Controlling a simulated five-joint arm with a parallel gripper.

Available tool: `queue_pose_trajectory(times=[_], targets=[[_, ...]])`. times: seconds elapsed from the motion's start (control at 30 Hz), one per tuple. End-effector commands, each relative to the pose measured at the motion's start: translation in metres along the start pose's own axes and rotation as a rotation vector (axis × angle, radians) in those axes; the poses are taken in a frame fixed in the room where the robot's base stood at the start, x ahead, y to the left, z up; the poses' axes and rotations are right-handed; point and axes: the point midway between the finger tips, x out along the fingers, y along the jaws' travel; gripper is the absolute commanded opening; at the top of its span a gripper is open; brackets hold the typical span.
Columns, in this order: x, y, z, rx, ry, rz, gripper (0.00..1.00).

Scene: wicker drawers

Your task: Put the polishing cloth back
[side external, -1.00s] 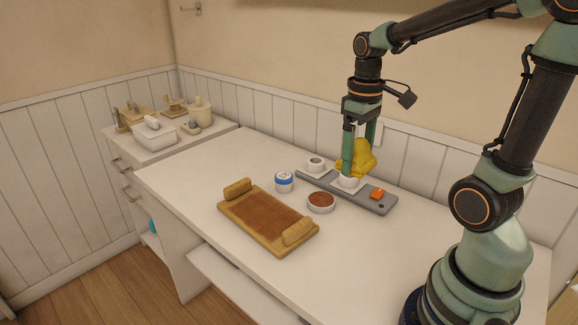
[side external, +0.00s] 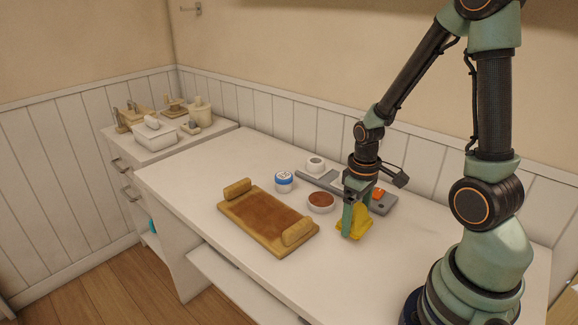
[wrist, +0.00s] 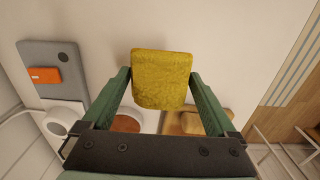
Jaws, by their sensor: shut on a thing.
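The polishing cloth is a folded yellow textured piece (side external: 360,222), low over the tabletop or on it; I cannot tell whether it touches. It also shows in the wrist view (wrist: 161,75), spanning the gap between the two green fingers. My gripper (side external: 349,226) points down and is shut on the cloth, to the right of the wooden tray (side external: 268,216). The wrist view shows the gripper (wrist: 159,85) with a finger against each side of the cloth. The grey board (side external: 384,206) is behind the gripper and partly hidden by it.
An orange block (wrist: 45,75) lies on the grey board. A brown-filled dish (side external: 320,202), a blue-and-white jar (side external: 284,181) and a white ring-like holder (side external: 315,164) stand nearby. A side cabinet (side external: 150,152) with several items is at far left. The front-right tabletop is clear.

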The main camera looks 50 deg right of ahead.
Motion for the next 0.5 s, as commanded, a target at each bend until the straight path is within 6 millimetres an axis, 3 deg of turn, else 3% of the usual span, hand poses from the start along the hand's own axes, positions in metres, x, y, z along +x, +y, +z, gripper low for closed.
queue_pose_trajectory(times=[0.5], targets=[[0.041, 0.0, 0.0, 0.0, -0.001, -0.001, 0.48]])
